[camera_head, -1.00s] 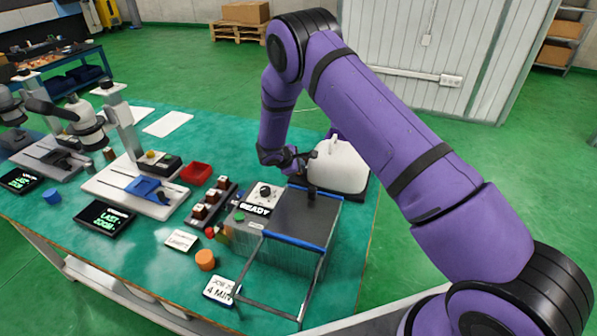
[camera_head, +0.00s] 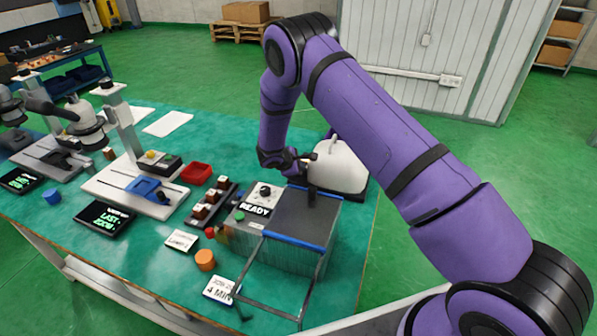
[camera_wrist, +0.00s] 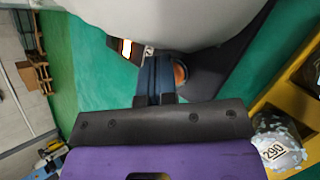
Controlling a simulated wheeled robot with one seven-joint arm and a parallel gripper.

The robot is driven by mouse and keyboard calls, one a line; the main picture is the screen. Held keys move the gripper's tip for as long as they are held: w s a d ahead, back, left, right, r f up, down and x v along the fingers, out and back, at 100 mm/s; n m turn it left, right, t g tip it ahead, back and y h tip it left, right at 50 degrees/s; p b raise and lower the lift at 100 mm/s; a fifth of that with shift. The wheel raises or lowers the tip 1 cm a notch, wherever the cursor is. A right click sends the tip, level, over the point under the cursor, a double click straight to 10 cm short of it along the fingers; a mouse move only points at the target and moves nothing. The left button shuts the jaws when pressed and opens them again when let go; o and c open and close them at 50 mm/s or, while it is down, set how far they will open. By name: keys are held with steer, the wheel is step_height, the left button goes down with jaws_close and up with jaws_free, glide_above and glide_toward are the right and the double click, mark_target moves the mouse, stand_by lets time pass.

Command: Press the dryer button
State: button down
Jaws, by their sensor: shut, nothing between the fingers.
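The dryer appears to be the grey box (camera_head: 296,250) on the green bench, with a dark lid on top. My gripper is at the end of the purple arm, behind the box and beside a white rounded object (camera_head: 341,167). In the wrist view my gripper's dark fingers (camera_wrist: 154,75) are together and empty, close to a large pale surface. I cannot tell whether they touch it. The green button is not recognisable in the wrist view.
A metal frame (camera_head: 265,285) stands out from the box's front. Left of the box are a rack of brown blocks (camera_head: 211,203), an orange cylinder (camera_head: 205,260), a red tray (camera_head: 196,173) and two black displays. A 4 MIN card (camera_head: 219,290) lies at the front edge.

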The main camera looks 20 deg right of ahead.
steer(key=shift+r, duration=0.9)
steer(key=shift+r, duration=2.5)
steer(key=s+d+r+m+g+y, duration=0.1)
steer(key=s+d+r+m, duration=0.3)
steer(key=r, duration=0.6)
steer(key=s+d+r+m+y, duration=0.1)
steer(key=s+r+m, duration=0.1)
steer(key=s+r, duration=0.65)
steer(key=s+d+r+m+g+y, duration=0.1)
steer(key=s+d+r+m, duration=0.2)
steer(key=r, duration=0.9)
steer(key=s+d+r+m+y, duration=0.1)
steer(key=s+r, duration=0.3)
steer(key=s, duration=0.4)
steer(key=s+r+m+y, duration=0.1)
steer(key=s+r+m, duration=0.1)
steer(key=s+r, duration=0.4)
steer(key=s+a+m+t+y, duration=0.2)
steer(key=s+m+y, duration=0.1)
steer(key=s, duration=1.5)
steer(key=shift+s+t, duration=0.25)
steer(key=shift+t, duration=0.05)
